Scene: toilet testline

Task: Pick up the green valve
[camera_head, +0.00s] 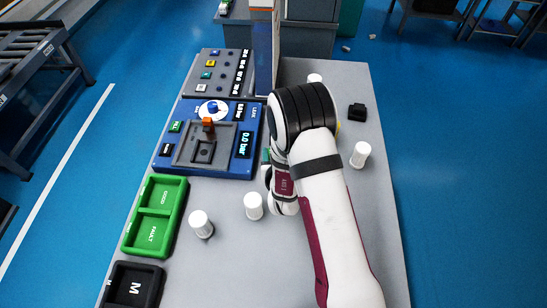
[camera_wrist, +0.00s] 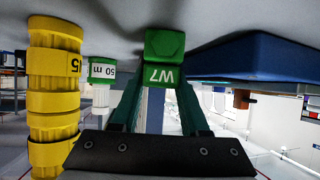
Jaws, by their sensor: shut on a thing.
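The green valve (camera_wrist: 165,57) is a small green block marked W7, in the middle of the wrist view. My gripper (camera_wrist: 163,88) is shut on it, with a dark green finger at each side. I cannot tell whether the valve is clear of the table. In the head view only a small green sliver (camera_head: 266,155) shows beside my arm, right of the blue test panel. My arm hides most of the gripper and valve there.
A yellow cylinder (camera_wrist: 55,95) and a green-and-white part (camera_wrist: 102,75) stand close by in the wrist view. The blue panel (camera_head: 165,160), green GOOD/FAULT tray (camera_head: 156,212), black M bin (camera_head: 118,284) and several white cylinders (camera_head: 360,155) share the grey table (camera_head: 245,265). A tall post (camera_head: 264,55) stands behind.

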